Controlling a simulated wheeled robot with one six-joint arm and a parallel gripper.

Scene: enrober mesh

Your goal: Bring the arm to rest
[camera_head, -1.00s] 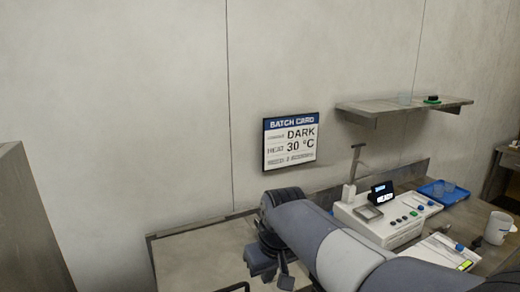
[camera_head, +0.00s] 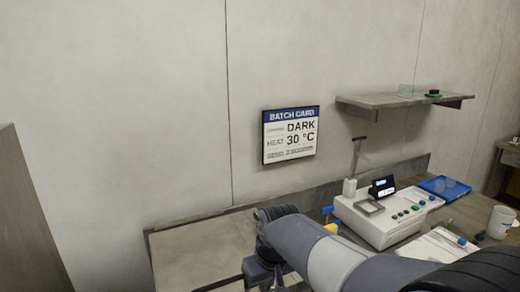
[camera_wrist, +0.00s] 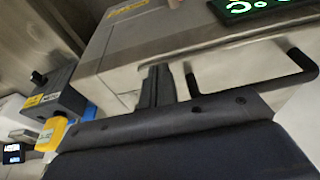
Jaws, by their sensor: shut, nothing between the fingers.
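My arm reaches in from the lower right of the head view, over the counter. My gripper hangs below the wrist at the lower edge of the head view, where its tips cannot be made out. In the wrist view my gripper (camera_wrist: 155,86) shows as two dark fingers close together, shut with nothing between them. Behind the fingers is a steel housing (camera_wrist: 115,62) with a black bar handle (camera_wrist: 298,72) to their right. I cannot tell whether the fingers touch the housing.
A blue tray (camera_head: 446,187) and a white mug (camera_head: 500,222) are farther right. A batch card (camera_head: 291,135) hangs on the wall, left of a shelf (camera_head: 403,103). A green display (camera_wrist: 250,6) tops the wrist view.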

